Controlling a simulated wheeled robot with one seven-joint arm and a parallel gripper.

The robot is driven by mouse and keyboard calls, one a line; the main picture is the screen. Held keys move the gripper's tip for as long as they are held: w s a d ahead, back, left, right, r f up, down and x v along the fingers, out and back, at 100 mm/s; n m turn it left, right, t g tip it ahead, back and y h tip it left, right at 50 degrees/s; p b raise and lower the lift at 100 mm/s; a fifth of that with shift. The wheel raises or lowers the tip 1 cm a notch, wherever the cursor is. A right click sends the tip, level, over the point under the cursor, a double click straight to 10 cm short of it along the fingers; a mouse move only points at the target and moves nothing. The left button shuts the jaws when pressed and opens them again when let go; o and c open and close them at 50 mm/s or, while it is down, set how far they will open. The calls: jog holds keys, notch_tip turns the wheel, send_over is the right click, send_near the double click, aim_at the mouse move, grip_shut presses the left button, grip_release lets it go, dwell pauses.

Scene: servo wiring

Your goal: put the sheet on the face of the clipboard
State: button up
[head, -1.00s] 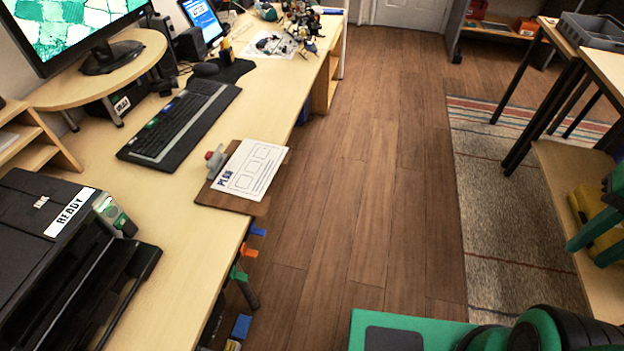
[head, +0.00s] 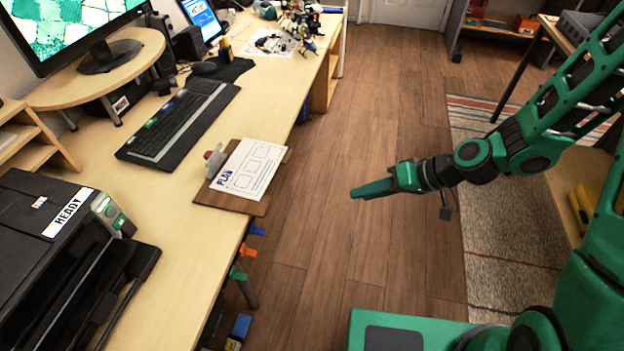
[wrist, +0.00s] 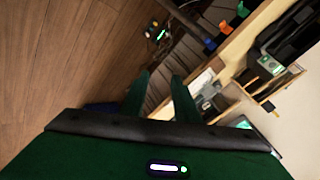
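The white sheet (head: 250,168), printed "PLAN" with outlined boxes, lies flat over the brown clipboard (head: 225,201) in the head view. A grey and red clip (head: 214,158) stands at the clipboard's left edge. The clipboard lies at the desk's right edge and sticks out past it. My gripper (head: 356,193) is to the right of the clipboard, over the floor and apart from it, pointing left. In the wrist view my gripper (wrist: 159,76) has its two fingers parted, with nothing between them.
A keyboard (head: 180,120) lies behind and left of the clipboard on the desk. A black printer (head: 60,245) marked "READY" stands at the near left. Coloured hooks (head: 248,252) hang below the desk edge. Wooden floor (head: 330,215) between desk and rug is clear.

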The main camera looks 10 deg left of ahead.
aim_at(277, 166)
jog(key=w+a+f+m+t+y, duration=0.1)
jog(key=a+m+t+y, duration=0.1)
jog(key=a, duration=0.5)
jog(key=w+a+f+m+t+y, duration=0.1)
jog(key=w+a+m+t+y, duration=0.1)
jog(key=a+m, duration=0.4)
jog(key=shift+a+m+t, duration=0.3)
jog(key=shift+a+t, duration=0.4)
jog(key=shift+t, duration=0.2)
jog(key=shift+w+a, duration=0.1)
jog(key=shift+w, duration=0.05)
jog(key=x, duration=1)
jog(key=shift+w+a, duration=0.15)
jog(key=shift+a, duration=0.05)
grip_shut()
